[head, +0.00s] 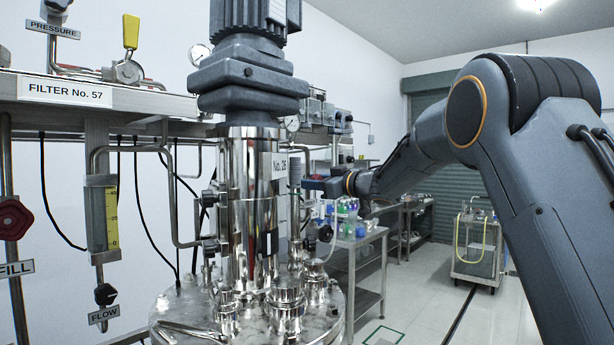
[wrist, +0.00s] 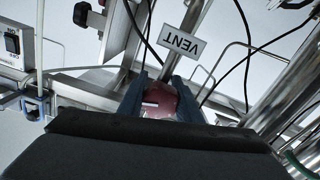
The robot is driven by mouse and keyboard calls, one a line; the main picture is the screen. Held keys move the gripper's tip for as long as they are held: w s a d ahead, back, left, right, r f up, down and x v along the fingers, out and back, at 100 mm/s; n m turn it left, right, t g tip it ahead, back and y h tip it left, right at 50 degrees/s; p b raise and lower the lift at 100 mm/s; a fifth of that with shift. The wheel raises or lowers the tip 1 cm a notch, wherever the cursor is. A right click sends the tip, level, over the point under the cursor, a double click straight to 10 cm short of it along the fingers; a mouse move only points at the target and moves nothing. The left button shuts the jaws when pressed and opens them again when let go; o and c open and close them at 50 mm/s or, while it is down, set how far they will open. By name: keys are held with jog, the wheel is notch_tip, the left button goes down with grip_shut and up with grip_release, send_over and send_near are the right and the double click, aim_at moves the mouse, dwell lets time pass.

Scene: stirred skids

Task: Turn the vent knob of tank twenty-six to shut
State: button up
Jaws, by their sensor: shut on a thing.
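The tank (head: 250,210) is a polished steel vessel with a motor on top and a "No. 26" plate (head: 280,166). In the wrist view a dark red knob (wrist: 160,104) with a white mark sits between the two fingers of my gripper (wrist: 159,92), which is shut on it. A "VENT" label (wrist: 184,44) shows upside down just beyond the knob. In the head view my gripper (head: 315,185) reaches in from the right, beside the tank's column. The knob cannot be made out there, and its turn position is not clear.
A shelf labelled "FILTER No. 57" (head: 66,92) and a red fill knob (head: 13,218) are at the left. Pipes and black cables surround the tank. A steel side table (head: 362,238) with bottles stands behind; a cart (head: 476,250) stands on open floor at right.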

jog(key=shift+r+m+p, duration=0.15)
jog(key=shift+m+p, duration=1.15)
jog(key=shift+p, duration=0.95)
jog(key=shift+m+p, duration=0.4)
jog(key=shift+p, duration=0.05)
jog(key=shift+f, duration=0.2)
jog(key=o, duration=1)
jog(key=shift+o, duration=0.2)
jog(key=b+v, duration=0.3)
jog(key=v, duration=0.5)
jog(key=shift+a, duration=0.1)
